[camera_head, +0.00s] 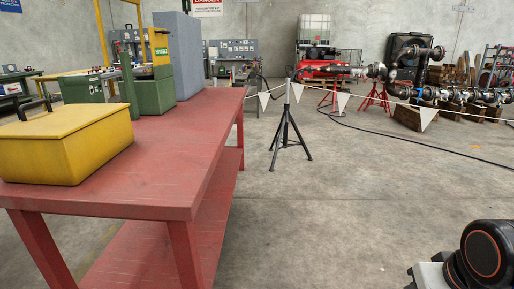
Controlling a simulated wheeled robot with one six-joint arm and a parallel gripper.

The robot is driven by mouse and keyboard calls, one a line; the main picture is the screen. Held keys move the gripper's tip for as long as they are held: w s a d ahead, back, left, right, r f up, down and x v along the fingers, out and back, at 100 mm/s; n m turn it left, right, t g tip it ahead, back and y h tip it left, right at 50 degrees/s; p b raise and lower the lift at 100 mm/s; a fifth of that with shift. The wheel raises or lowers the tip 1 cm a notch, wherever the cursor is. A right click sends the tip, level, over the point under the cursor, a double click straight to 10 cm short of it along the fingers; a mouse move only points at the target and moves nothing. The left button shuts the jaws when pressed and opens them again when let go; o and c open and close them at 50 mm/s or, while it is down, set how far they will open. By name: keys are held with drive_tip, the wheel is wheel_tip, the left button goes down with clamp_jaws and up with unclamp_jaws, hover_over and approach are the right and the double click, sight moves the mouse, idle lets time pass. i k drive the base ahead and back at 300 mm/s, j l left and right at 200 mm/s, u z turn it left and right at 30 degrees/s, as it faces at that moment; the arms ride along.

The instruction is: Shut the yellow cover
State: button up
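A yellow box (65,150) sits at the near left end of a red table (190,150). Its flat yellow top (75,118) lies level on the box with no gap that I can make out. A black handle (35,107) stands up at its far left edge. Farther back, a green box (155,97) has an upright yellow panel (159,47) with a small green label above it; whether that panel is hinged to the box I cannot tell. My gripper is not in view; only a dark, orange-ringed part of my arm shows at the lower right.
A tall grey block (182,60) and another green box (82,89) stand on the table. A black tripod stand (287,135) holds a line of white pennants across the floor. Pipework (420,75) stands at the back right.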

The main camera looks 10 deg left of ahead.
sight(158, 37)
drive_tip(key=i+l+u, duration=0.15)
drive_tip(key=i+u, duration=0.3)
drive_tip(key=i+l+u, duration=0.4)
drive_tip(key=i, duration=0.2)
drive_tip(key=i+l+u, duration=0.45)
